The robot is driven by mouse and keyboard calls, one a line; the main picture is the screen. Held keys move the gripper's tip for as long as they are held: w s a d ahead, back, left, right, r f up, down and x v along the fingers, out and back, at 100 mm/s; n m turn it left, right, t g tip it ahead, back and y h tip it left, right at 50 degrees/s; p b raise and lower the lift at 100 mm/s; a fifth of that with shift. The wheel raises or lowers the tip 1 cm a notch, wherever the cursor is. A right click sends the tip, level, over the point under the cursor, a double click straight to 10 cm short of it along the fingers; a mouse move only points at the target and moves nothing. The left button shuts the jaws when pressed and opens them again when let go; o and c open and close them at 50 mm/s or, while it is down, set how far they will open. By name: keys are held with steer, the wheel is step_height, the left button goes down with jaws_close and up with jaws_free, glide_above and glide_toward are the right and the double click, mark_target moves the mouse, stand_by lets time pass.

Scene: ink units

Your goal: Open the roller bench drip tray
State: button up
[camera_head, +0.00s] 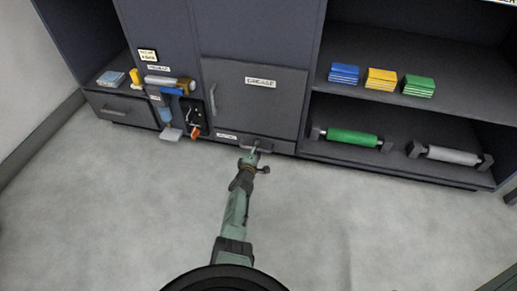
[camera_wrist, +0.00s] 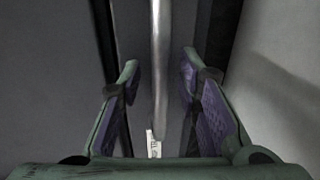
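A low, wide drawer front (camera_head: 284,147), apparently the drip tray, sits at the foot of the cabinet and looks shut. It has a grey bar handle (camera_head: 262,145) and a small white label (camera_head: 226,136), too small to read. My gripper (camera_head: 253,153) is right at this handle. In the wrist view my gripper (camera_wrist: 159,70) is open, its two purple-padded fingers on either side of the handle bar (camera_wrist: 158,45). Gaps show between the bar and both fingers. The label also shows in the wrist view (camera_wrist: 153,144). My gripper hides part of the handle in the head view.
A cabinet door (camera_head: 250,105) with a vertical handle is above the tray. A shut drawer (camera_head: 120,108) and wall-mounted tools are left. Open shelves at right hold coloured stacks (camera_head: 381,79), a green roller (camera_head: 351,137) and a grey roller (camera_head: 452,155). The floor (camera_head: 110,215) is clear.

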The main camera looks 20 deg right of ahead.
steer(key=shift+c, duration=0.5)
jaws_close()
stand_by(0.5)
